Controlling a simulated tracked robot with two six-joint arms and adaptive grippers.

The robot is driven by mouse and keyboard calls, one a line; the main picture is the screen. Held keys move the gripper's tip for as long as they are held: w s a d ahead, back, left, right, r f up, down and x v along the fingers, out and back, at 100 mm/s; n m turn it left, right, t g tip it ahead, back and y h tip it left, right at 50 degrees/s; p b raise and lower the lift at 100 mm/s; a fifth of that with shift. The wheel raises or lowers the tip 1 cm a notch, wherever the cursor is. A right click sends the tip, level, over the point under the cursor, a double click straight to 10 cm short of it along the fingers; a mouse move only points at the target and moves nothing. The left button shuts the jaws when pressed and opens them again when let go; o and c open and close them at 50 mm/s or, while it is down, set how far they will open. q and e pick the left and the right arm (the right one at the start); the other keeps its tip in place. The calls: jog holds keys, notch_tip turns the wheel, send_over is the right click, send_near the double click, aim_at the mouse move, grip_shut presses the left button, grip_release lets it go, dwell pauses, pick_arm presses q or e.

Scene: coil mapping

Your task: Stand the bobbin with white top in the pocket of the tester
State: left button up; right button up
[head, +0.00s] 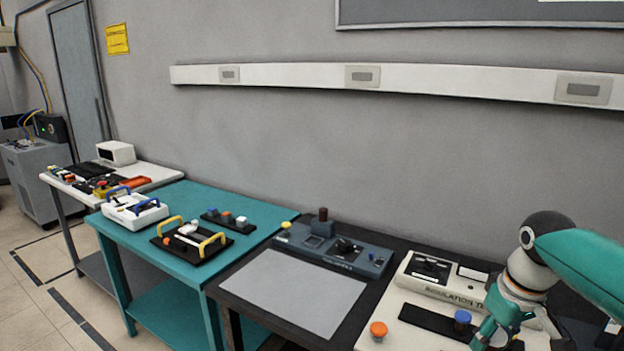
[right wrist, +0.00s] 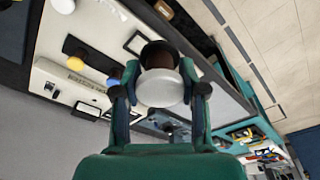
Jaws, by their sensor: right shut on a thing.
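My right gripper (head: 490,335) is at the lower right of the head view, over the white board. In the right wrist view my right gripper (right wrist: 160,92) is shut on the bobbin with white top (right wrist: 160,88), its white end towards the camera and its dark brown body beyond. In the head view I cannot make the bobbin out clearly. A cream tester (head: 440,285) with "INSULATION" lettering and a dark panel stands left of the gripper. A blue-grey device (head: 345,252) with a brown knob-like piece stands further left. I cannot tell where the pocket is. My left gripper is not in view.
An orange-topped bobbin (head: 378,330) and a blue-topped bobbin (head: 462,318) stand near a black strip (head: 432,322). A bare grey mat (head: 293,288) lies in front of the blue-grey device. A teal table (head: 262,212) with trays stands further left.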

jog(key=a+f+m, duration=0.1)
jog(key=a+f, duration=0.2)
jog(key=f, duration=0.5)
jog(key=a+f+m, duration=0.1)
jog(key=a+f, duration=0.3)
jog(key=f, duration=0.4)
jog(key=s+a+f, duration=0.1)
jog(key=a+f, duration=0.3)
jog(key=f, duration=0.4)
jog(key=shift+a+m, duration=0.25)
jog(key=shift+m, duration=0.15)
jog(key=shift+s, duration=0.2)
